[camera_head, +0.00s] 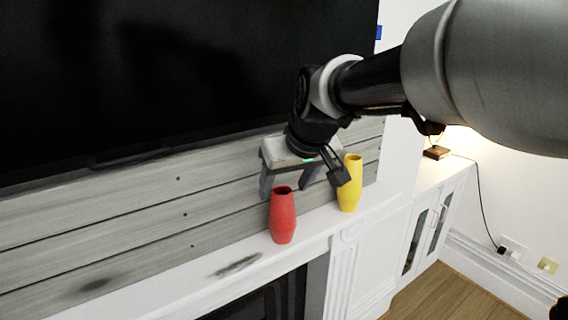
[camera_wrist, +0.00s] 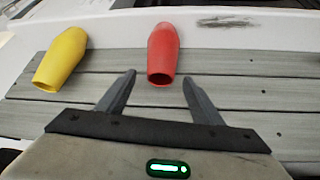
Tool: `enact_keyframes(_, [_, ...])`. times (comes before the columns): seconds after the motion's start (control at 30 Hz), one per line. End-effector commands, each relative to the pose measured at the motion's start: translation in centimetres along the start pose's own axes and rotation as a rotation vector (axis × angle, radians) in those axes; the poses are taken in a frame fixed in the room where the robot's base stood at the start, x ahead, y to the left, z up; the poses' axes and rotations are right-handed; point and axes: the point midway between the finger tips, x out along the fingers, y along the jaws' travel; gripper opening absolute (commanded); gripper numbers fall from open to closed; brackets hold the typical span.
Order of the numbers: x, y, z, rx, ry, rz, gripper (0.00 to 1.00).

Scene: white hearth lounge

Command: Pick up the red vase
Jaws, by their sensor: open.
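The red vase (camera_head: 283,216) stands upright on the white mantel shelf (camera_head: 218,265) in the head view. It also shows in the wrist view (camera_wrist: 163,52), just beyond and between the fingertips. My gripper (camera_head: 289,190) is open and empty. In the wrist view the two fingers of my gripper (camera_wrist: 158,80) are spread apart, with the vase's mouth near the gap.
A yellow vase (camera_head: 350,184) stands right of the red one in the head view; it is at the left in the wrist view (camera_wrist: 60,58). A large black screen (camera_head: 170,75) hangs above the plank wall (camera_head: 130,225). The shelf left of the red vase is clear.

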Motion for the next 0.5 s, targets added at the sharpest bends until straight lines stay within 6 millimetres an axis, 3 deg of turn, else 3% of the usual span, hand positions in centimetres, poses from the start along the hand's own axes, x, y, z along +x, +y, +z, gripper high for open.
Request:
enact_keyframes(0.2, [3.0,-0.1,0.3,0.001,-0.004,-0.001,0.61])
enact_keyframes(0.5, [3.3,-0.1,0.2,0.001,0.000,0.000,0.59])
